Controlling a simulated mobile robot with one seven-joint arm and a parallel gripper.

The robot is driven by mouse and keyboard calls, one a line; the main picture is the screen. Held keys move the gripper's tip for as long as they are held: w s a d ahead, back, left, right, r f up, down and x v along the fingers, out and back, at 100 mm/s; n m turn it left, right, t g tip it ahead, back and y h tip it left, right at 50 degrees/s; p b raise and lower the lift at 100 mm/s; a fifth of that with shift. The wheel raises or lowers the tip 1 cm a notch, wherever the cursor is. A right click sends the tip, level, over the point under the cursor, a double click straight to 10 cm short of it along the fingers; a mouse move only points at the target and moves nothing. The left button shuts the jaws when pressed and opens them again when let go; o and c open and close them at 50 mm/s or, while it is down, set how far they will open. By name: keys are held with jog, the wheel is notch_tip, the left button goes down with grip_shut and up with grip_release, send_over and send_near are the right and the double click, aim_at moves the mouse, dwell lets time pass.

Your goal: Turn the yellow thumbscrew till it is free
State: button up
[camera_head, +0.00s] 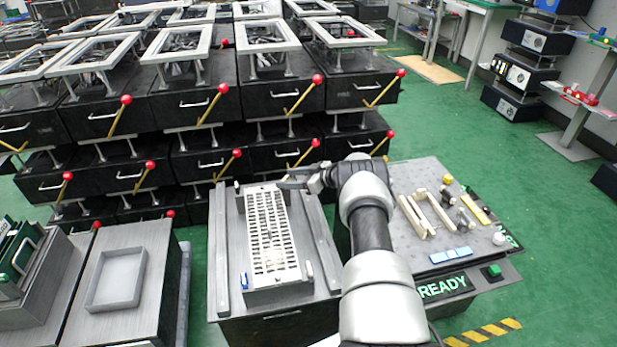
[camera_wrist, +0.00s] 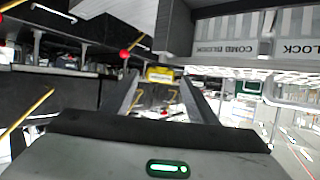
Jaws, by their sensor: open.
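My gripper (camera_head: 290,182) is at the back right end of the long white slotted comb block (camera_head: 272,240). In the wrist view my gripper (camera_wrist: 162,82) is open, its two dark fingers apart. A small yellow piece (camera_wrist: 160,74) shows between or just beyond the fingertips; it looks like the thumbscrew, but whether the fingers touch it I cannot tell. In the head view the thumbscrew is not clearly visible near my gripper. The block's side with "COMB BLOCK" lettering (camera_wrist: 228,48) appears upside down at upper right in the wrist view.
Black lever fixtures with red-knobbed yellow levers (camera_head: 218,103) stand close behind the block. On the right, a grey table (camera_head: 420,250) holds pale bars, a yellow bar (camera_head: 475,208), blue pieces and a green button (camera_head: 494,270). An empty grey tray (camera_head: 116,304) sits at left.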

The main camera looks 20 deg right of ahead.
jog(key=p+v, duration=0.3)
jog(key=v, duration=1.3)
jog(key=shift+s+p, duration=0.25)
jog(key=shift+p, duration=0.15)
jog(key=shift+d, duration=0.15)
jog(key=shift+c, duration=0.4)
